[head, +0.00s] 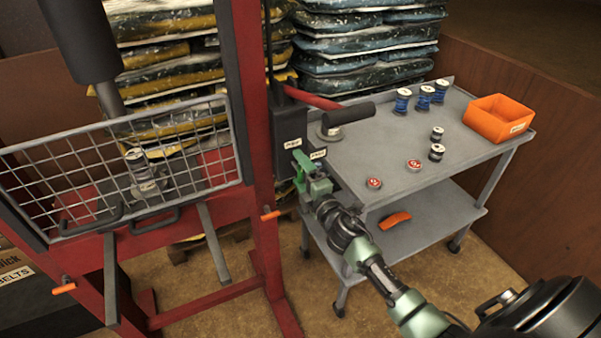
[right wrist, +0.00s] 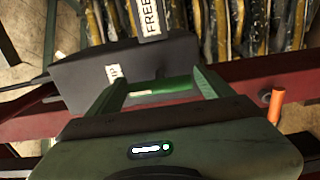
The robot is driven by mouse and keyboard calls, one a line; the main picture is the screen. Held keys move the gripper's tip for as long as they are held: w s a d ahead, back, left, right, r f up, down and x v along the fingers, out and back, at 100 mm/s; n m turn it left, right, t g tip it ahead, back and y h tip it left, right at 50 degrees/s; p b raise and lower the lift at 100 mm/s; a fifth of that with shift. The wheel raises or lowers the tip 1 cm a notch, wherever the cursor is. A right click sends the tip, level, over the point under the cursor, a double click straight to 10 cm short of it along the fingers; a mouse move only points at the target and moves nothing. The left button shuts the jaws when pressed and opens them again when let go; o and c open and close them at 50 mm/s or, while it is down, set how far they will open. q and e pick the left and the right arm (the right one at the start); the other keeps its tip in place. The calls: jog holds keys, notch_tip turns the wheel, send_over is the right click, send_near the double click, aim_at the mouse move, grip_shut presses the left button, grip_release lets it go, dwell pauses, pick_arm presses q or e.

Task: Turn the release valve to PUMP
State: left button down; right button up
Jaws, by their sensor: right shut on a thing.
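The black pump unit (head: 289,122) is fixed to the red press post, with small white labels on its front. It also shows in the right wrist view (right wrist: 80,78), where one label reads "FREE" and another is too small to read. My right gripper (head: 304,172) is at the lower front of this unit. It is shut on the release valve, which is mostly hidden by the green fingers. In the right wrist view a green piece (right wrist: 165,86) lies between the two fingers. The valve's exact pointing direction cannot be made out. My left gripper is not in view.
A red pump lever (head: 312,98) with a black grip juts right above my gripper. The grey cart (head: 385,150) holds spools, red-topped tins and an orange bin (head: 497,118). A mesh guard (head: 80,178) covers the press at left. Stacked bags stand behind.

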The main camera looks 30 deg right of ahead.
jog(key=shift+f, duration=0.1)
dwell(0.4)
jog(key=o, duration=1.3)
jog(key=shift+s, duration=0.1)
jog(key=s, duration=0.7)
jog(key=shift+s+a+b, duration=0.15)
jog(key=shift+s+b, duration=0.2)
jog(key=shift+b, duration=0.1)
